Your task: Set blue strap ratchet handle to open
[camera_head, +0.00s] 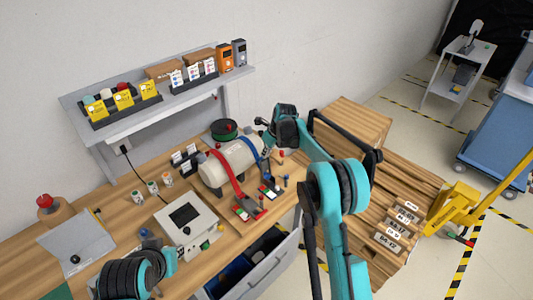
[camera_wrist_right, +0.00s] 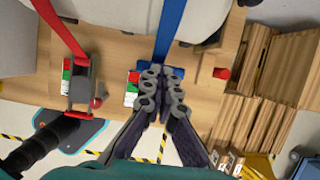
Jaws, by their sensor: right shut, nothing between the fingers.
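The blue strap (camera_head: 252,143) runs over a beige cylindrical tank (camera_head: 218,172) on the wooden bench; it also shows in the right wrist view (camera_wrist_right: 171,30). Its ratchet (camera_head: 270,190) lies at the strap's lower end, beside a red, white and green label (camera_wrist_right: 132,88). In the wrist view my right gripper (camera_wrist_right: 163,76) is shut and empty, over the end of the blue strap. Its fingers hide most of the blue ratchet, so I cannot tell the handle's position or whether they touch. My left arm (camera_head: 132,278) shows at the lower left; its finger state is unclear.
The red strap (camera_head: 224,168) and its ratchet (camera_wrist_right: 80,90) lie left of the blue one. A grey box with a screen (camera_head: 188,220) stands further left. Red pegs stand near the ratchets. An open drawer (camera_head: 268,268) juts out below the bench. Wooden crates (camera_head: 352,125) stand right.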

